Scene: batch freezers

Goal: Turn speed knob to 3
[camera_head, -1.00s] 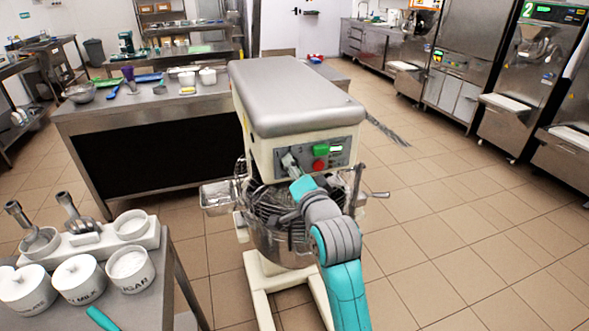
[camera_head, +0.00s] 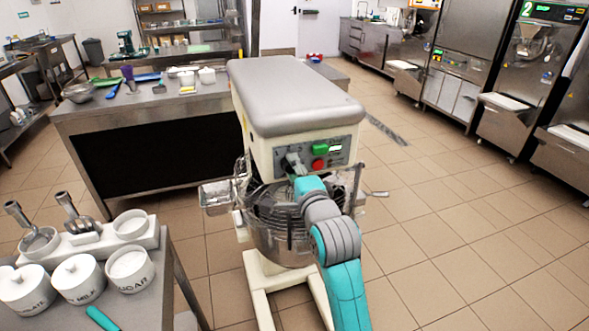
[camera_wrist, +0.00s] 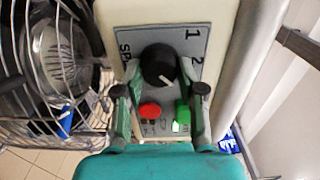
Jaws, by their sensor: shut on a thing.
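The speed knob (camera_wrist: 158,66) is round and black with a white pointer line, on the mixer's grey control panel (camera_wrist: 143,40). In the wrist view the pointer slants toward the lower right. The printed 1 and 2 show to the knob's upper right and right; a 3 cannot be made out. My gripper (camera_wrist: 160,76) is shut on the knob, one finger on each side. In the head view my gripper (camera_head: 294,162) is at the panel's left part and hides the knob. The mixer (camera_head: 292,100) stands upright on the floor.
A red button (camera_wrist: 150,111) and a green switch (camera_wrist: 182,116) sit close below the knob, between my fingers. The mixer's wire guard (camera_wrist: 62,60) is at the left. A counter with white jars (camera_head: 130,268) stands at the front left. The floor at the right is clear.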

